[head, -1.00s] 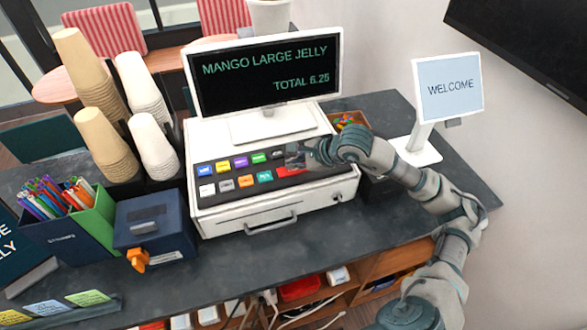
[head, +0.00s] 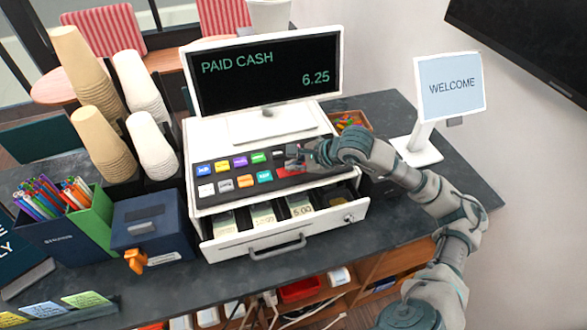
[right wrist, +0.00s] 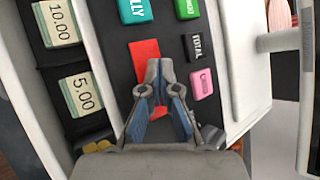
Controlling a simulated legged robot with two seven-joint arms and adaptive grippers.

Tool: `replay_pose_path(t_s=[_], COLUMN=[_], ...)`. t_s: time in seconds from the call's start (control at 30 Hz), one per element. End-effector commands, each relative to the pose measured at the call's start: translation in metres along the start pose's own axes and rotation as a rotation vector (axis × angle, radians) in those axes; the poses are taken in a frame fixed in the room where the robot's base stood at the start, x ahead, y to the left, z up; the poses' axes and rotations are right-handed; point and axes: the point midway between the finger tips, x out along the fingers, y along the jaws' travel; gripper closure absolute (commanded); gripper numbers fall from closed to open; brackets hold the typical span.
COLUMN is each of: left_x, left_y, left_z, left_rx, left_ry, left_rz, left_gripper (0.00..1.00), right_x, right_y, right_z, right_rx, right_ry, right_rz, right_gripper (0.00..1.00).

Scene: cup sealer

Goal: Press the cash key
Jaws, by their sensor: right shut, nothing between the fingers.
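The white cash register (head: 190,150) has a dark sloped keypad with coloured keys. A wide red key (head: 283,174), likely the cash key, lies at the keypad's right; its label is not readable. My right gripper (head: 296,160) is shut with its tips at this key. In the right wrist view the red key (right wrist: 145,52) shows beside and under the fingertips (right wrist: 160,68); I cannot tell whether they touch it. The register screen (head: 265,72) reads PAID CASH 6.25. The cash drawer (head: 262,243) is open, with notes inside. My left gripper is not in view.
Cup stacks (head: 98,140), a blue box (head: 153,228) and a pen holder (head: 65,240) stand left of the register. A WELCOME display (head: 450,85) stands right. The open drawer juts out over the dark counter (head: 400,230).

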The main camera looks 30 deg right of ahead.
Motion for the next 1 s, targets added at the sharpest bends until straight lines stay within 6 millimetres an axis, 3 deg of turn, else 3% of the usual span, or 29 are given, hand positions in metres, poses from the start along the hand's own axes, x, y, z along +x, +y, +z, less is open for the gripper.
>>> replay_pose_path(t_s=[1.0], left_x=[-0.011], left_y=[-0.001], left_z=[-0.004], left_rx=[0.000], left_ry=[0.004], left_rz=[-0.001], left_gripper=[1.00], right_x=[-0.014], right_y=[-0.011], right_z=[0.006], right_rx=[0.000], right_ry=[0.001], right_rz=[0.001], right_gripper=[1.00])
